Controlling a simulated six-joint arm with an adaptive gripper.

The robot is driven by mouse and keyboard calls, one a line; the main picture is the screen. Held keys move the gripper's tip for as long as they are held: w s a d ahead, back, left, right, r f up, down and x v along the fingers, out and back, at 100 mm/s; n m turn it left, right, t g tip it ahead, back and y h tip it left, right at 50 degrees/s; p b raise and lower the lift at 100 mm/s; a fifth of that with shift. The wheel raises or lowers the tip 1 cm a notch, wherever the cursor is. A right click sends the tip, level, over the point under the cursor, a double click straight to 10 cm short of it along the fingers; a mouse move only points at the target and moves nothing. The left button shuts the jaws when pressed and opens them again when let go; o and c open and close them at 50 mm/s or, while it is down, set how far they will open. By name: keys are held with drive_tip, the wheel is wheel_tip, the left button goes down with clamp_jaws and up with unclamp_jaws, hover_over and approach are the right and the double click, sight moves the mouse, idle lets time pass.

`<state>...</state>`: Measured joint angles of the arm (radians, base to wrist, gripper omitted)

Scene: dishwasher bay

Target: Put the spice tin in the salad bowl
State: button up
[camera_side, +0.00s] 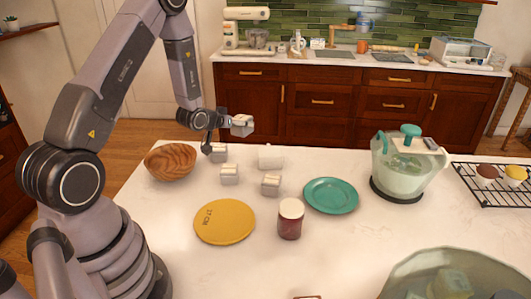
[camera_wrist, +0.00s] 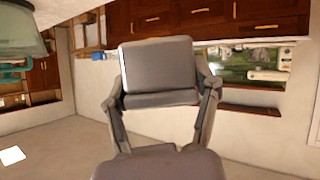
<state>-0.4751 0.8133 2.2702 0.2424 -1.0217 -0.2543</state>
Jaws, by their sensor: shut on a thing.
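My gripper (camera_side: 233,122) is raised above the back left of the white counter. It is shut on a boxy grey spice tin (camera_side: 243,125), which looks pale in the side view. In the wrist view the tin (camera_wrist: 157,68) sits tilted between the two fingers, one on each side. The round brown wooden bowl (camera_side: 171,163), which looks like the salad bowl, stands on the counter at the left edge, below and to the left of my gripper. I cannot see fully into it.
Several small pale tins (camera_side: 229,175) stand near the bowl. A yellow round board (camera_side: 224,222), dark red jar (camera_side: 290,220), teal plate (camera_side: 331,195) and salad spinner (camera_side: 405,172) are further forward or right. A large glass bowl (camera_side: 400,283) and wire rack (camera_side: 490,193) are at the right.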

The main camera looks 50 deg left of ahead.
drive_tip(key=s+a+n+g+y, duration=0.1)
drive_tip(key=s+a+n+y, duration=0.2)
drive_tip(key=s+a, duration=0.5)
drive_tip(key=a, duration=0.4)
drive_tip(key=shift+s+g+y, duration=0.3)
drive_tip(key=shift+y, duration=0.1)
drive_tip(key=s+a, duration=0.2)
drive_tip(key=s+a+n+g+y, duration=0.1)
drive_tip(key=s+a, duration=0.1)
drive_tip(key=s, duration=0.1)
drive_tip(key=s+a+n+y, duration=0.1)
drive_tip(key=s+a, duration=0.1)
drive_tip(key=shift+s+a+f+g, duration=0.1)
drive_tip(key=shift+s+g, duration=0.15)
drive_tip(key=shift+g, duration=0.15)
approach(179, 154)
drive_tip(key=w+a+r, duration=0.3)
drive_tip(key=shift+f, duration=2.2)
drive_tip(key=shift+f, duration=0.35)
drive_tip(key=o, duration=1.2)
drive_tip(key=shift+f, duration=0.1)
